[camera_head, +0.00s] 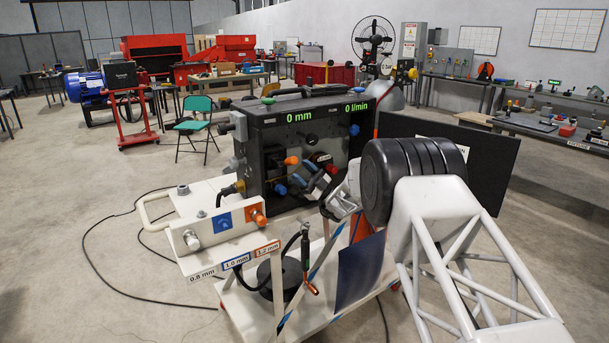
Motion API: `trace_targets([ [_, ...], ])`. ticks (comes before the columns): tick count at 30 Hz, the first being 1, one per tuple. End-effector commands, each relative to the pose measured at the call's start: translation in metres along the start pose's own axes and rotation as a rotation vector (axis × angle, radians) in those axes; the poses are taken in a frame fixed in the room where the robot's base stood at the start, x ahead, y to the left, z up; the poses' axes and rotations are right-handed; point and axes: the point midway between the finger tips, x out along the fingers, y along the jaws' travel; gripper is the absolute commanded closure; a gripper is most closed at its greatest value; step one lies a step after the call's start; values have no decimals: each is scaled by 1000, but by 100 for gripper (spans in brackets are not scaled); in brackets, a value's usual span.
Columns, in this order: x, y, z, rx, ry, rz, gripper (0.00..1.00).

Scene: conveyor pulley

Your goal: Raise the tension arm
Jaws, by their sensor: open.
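The open-fronted black wire feeder (262,150) stands on a white cart, with green "0 mm" and "0 l/min" readouts along its top. Inside it are small drive parts, including an orange knob (291,160) and a blue handle (298,180). I cannot tell which of these is the tension arm; the mechanism is small and partly hidden by my arm. My gripper (332,200), grey-white, is in front of the feeder's lower right opening. It is open and no held object shows. Whether it touches any feeder part cannot be told.
A white control box (212,228) with blue and orange parts stands at front left, beside labels "0.8 mm", "1.0 mm" and "1.2 mm". A black torch (305,255) stands upright in front. A dark panel (480,165) is at right. Cables lie on the floor at left.

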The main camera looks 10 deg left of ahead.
Motion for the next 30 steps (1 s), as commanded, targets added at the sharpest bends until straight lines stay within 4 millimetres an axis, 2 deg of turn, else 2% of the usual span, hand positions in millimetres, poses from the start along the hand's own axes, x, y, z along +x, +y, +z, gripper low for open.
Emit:
trace_targets([
  [17,-8,0,0,-1,0,0,46],
  [23,-4,1,-5,20,-8,-14,76],
  [27,7,4,-16,81,-34,-49,98],
  [30,18,6,-29,148,-67,-85,100],
])
